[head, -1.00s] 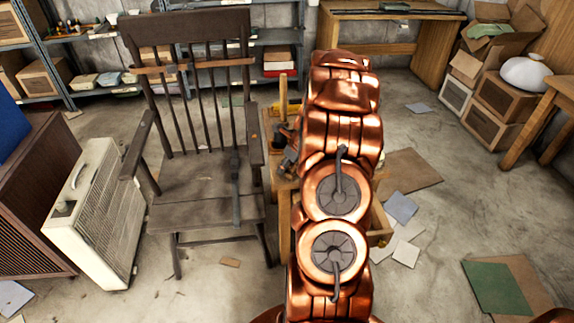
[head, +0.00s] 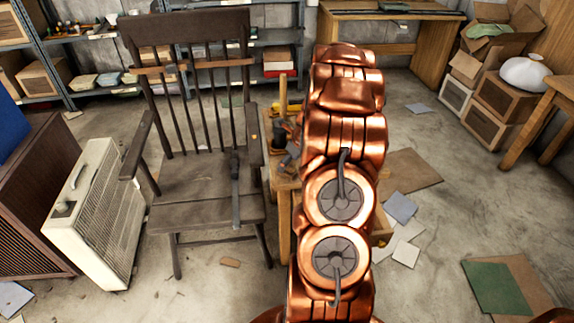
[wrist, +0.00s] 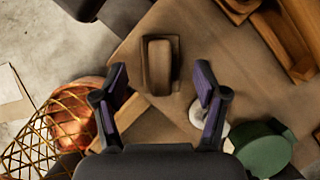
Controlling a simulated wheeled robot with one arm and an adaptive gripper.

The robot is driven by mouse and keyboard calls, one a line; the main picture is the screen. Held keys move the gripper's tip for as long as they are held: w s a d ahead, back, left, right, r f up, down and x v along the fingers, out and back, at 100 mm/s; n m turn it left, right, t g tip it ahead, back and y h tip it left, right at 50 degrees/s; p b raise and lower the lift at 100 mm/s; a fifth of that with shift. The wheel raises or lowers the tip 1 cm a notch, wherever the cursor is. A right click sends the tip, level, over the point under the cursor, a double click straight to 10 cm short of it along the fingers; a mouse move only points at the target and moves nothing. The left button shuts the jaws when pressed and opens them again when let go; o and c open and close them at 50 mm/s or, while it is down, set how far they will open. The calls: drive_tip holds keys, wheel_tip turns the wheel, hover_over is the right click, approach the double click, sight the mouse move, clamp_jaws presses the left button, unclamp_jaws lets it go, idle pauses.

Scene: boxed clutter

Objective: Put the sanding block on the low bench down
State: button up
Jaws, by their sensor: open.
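In the head view, the low bench (head: 284,222) is mostly hidden behind my copper arm, and the block cannot be made out.
In the wrist view, a green round thing (wrist: 263,150) and a white ring (wrist: 222,130) are at lower right, and a gold wire basket (wrist: 40,135) is at lower left.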

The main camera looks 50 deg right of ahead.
drive_tip(key=a+v, duration=0.1)
drive_tip(key=v, duration=0.8)
drive_tip(key=s+a+r+n+g+y, duration=0.1)
drive_tip(key=s+a+r+n+g, duration=0.2)
drive_tip(key=a+n, duration=0.8)
drive_tip(key=s+a+r+n+g+y, duration=0.1)
drive_tip(key=s+a+r+n, duration=0.4)
drive_tip(key=a, duration=1.1)
drive_tip(key=s+a+n+g+h, duration=0.1)
drive_tip(key=s+a+n, duration=0.4)
drive_tip(key=s+n, duration=0.4)
drive_tip(key=s+a+r+n+g+h, duration=0.1)
drive_tip(key=s+a+n+g, duration=0.1)
drive_tip(key=s+a+n, duration=0.3)
drive_tip(key=s+n, duration=0.4)
drive_tip(key=shift+s+h, duration=0.3)
drive_tip(key=shift+h, duration=0.1)
drive_tip(key=shift+a, duration=0.1)
drive_tip(key=s+p+v, duration=0.3)
drive_tip(key=p+v, duration=1)
drive_tip(key=shift+w+r+t, duration=0.3)
drive_tip(key=shift+w+r, duration=0.3)
drive_tip(key=shift+r, duration=0.05)
